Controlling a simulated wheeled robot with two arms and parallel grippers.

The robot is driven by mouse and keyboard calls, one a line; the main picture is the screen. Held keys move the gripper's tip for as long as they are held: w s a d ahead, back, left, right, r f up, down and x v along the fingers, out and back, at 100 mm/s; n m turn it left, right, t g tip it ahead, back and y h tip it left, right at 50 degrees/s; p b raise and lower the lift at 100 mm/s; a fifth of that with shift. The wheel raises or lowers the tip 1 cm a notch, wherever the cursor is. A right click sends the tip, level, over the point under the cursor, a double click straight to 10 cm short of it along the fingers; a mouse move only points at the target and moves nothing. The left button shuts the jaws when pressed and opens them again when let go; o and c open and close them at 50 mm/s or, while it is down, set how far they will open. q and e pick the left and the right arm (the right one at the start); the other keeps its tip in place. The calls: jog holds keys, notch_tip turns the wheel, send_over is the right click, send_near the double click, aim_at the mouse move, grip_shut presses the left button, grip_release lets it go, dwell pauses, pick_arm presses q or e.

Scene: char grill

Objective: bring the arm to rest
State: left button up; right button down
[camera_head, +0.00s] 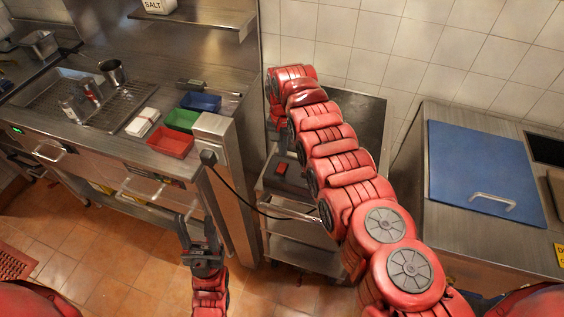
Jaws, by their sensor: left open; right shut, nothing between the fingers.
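My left gripper (186,227) is low in the head view, in front of the counter and over the tiled floor. Its two dark fingers point up in the picture and stand apart, with nothing between them. My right arm (335,160) is red and comes from the lower right, stretching up across the steel cart (295,235). Its far end bends down near the tiled wall. My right gripper (284,150) is small and partly hidden behind the arm, above the cart; it is shut and holds nothing visible.
The counter at left holds blue (201,101), green (182,120) and red (170,142) containers, a white container (142,122), a metal cup (112,71) and shakers. A dark box (291,178) sits on the cart. A blue board (482,172) lies on the right counter. Floor shows at lower left.

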notch_tip(320, 180, up, 2)
jog(key=shift+r+p, duration=0.1)
jog(key=shift+p, duration=0.4)
